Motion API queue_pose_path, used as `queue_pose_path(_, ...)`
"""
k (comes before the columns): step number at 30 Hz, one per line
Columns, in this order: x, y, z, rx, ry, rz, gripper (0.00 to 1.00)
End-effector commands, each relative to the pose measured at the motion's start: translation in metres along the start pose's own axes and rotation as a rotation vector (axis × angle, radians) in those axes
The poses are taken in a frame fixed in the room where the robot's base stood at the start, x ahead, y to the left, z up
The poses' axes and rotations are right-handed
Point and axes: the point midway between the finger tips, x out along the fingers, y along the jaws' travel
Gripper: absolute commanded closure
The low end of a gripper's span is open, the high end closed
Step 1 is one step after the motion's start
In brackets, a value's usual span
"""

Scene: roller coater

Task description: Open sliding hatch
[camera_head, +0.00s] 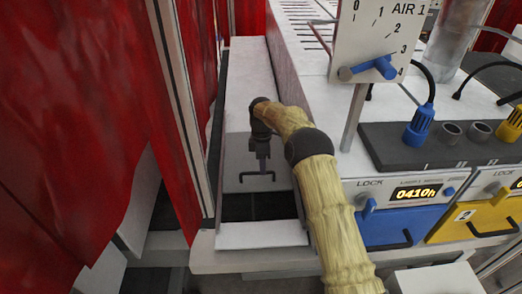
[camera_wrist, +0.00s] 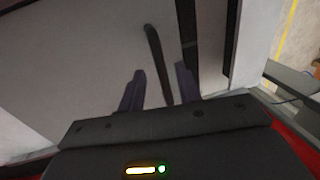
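The sliding hatch (camera_head: 236,155) is a flat grey panel in the recessed channel at the centre left of the head view. A dark gap shows at its near edge. Its thin dark handle (camera_head: 246,175) stands near that edge, with bent ends. My gripper (camera_head: 262,160) is over the hatch at the middle of the handle. In the wrist view the handle (camera_wrist: 155,50) is a dark bar between the two fingers of my gripper (camera_wrist: 160,72), with space on both sides. The fingers are apart. Whether the handle reaches fully between the fingertips is hard to tell.
Red curtains (camera_head: 80,110) and a metal post hang close on the left. A white machine housing (camera_head: 300,75) with an AIR dial plate (camera_head: 375,35) stands on the right. Blue (camera_head: 385,228) and yellow (camera_head: 475,215) drawers are at the right front.

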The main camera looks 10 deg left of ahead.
Motion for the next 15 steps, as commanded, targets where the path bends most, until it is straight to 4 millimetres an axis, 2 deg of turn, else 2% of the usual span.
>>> queue_pose_path(9, -0.049, 0.000, -0.003, -0.003, 0.001, 0.006, 0.66)
queue_pose_path(15, -0.072, -0.001, -0.004, -0.004, -0.001, 0.003, 0.66)
